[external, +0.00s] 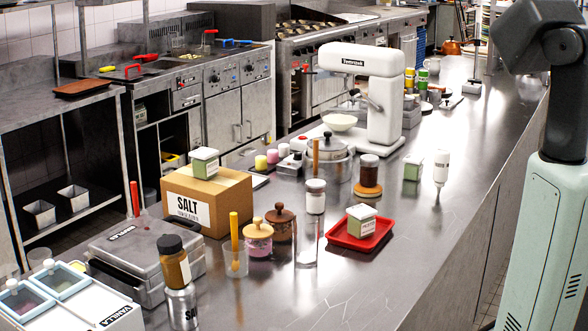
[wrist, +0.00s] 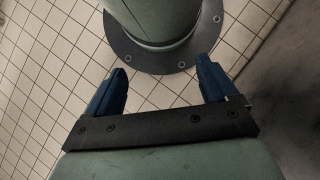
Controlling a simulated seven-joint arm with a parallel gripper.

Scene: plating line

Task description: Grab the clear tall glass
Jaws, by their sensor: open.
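A clear tall glass (external: 308,242) appears to stand on the steel counter, in front of the white-lidded jar (external: 315,197) and left of the red tray (external: 344,241). Its outline is faint against the metal. A shorter clear cup (external: 235,262) with a yellow-handled utensil stands to its left. In the wrist view my gripper (wrist: 160,66) is open and empty, its two blue fingers wide apart above a tiled floor. No glass shows in that view. In the external view my gripper is out of sight; only part of my arm shows at the right edge.
Wooden-lidded jars (external: 258,240) stand close left of the tall glass. A cardboard SALT box (external: 207,199) and a metal press (external: 146,262) are farther left. A white stand mixer (external: 372,90) stands behind. The counter's front right (external: 370,285) is clear.

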